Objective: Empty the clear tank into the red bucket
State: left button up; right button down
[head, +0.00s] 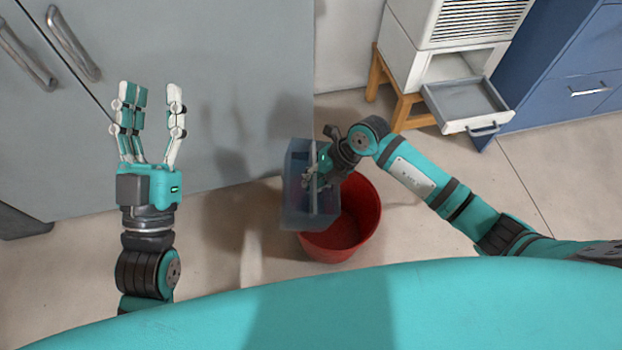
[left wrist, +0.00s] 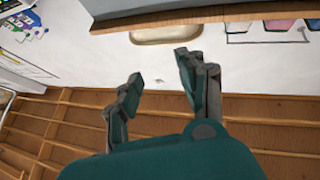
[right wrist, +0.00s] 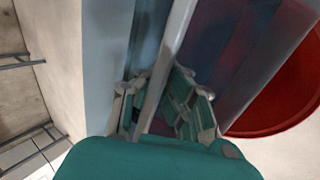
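The clear tank (head: 297,212) is a see-through bluish box in the head view, held over the left part of the red bucket (head: 367,225). The bucket stands on the floor. My right gripper (head: 314,178) is closed around a pale wall or bar of the tank; the right wrist view shows the fingers (right wrist: 160,100) on both sides of it, with the bucket (right wrist: 285,100) at the right. I cannot tell what is inside the tank. My left gripper (head: 150,110) is raised, open and empty, away from the tank; its spread fingers show in the left wrist view (left wrist: 160,80).
A grey cabinet (head: 220,90) with handles stands behind at the left. A white machine (head: 455,40) on a wooden stand has its drawer (head: 468,103) pulled out, near my right arm. A blue cabinet (head: 575,75) is at the far right. Floor left of the bucket is clear.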

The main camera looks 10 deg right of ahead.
pick_arm(q)
jog(key=shift+s+r+t, duration=0.7)
jog(key=shift+r+t, duration=0.1)
jog(key=shift+r, duration=0.1)
jog(key=shift+s+a+r+t+h+b, duration=0.2)
jog(key=shift+s+r+t+h+b, duration=0.45)
jog(key=shift+s+r, duration=0.2)
pick_arm(e)
jog(key=shift+y, duration=0.3)
